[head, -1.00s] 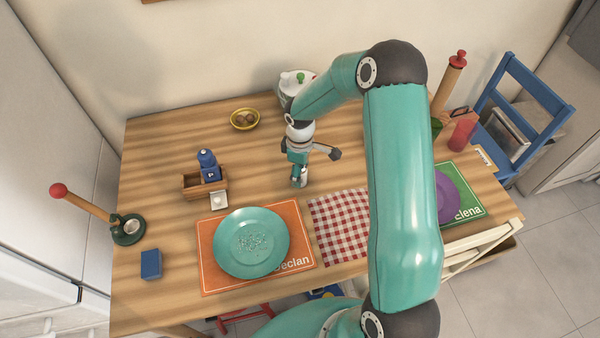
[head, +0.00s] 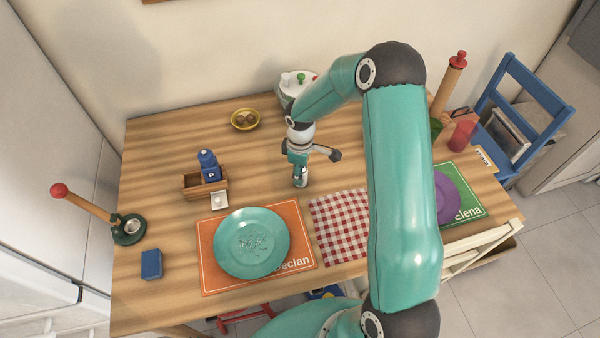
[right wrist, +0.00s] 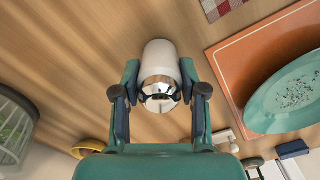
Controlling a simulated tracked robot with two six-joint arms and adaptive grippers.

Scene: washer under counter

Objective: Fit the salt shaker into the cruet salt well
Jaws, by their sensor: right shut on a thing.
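My right gripper (head: 300,172) is shut on the salt shaker (head: 301,181), right of the cruet in the head view. In the right wrist view the shaker (right wrist: 160,62) shows a white body and a shiny metal cap between the two fingers (right wrist: 160,92). I cannot tell whether its base touches the table. The wooden cruet (head: 190,190) stands to the left. A blue pepper shaker (head: 208,165) marked P sits in it. The cruet's left part looks empty. A small white square tag (head: 219,200) is at its front. My left gripper is not in view.
A teal plate (head: 251,243) lies on an orange placemat (head: 208,275) in front of the cruet. A yellow bowl (head: 245,120) and a white-lidded pot (head: 297,84) stand at the back. A checked cloth (head: 340,225) lies right of the plate. The table between cruet and gripper is clear.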

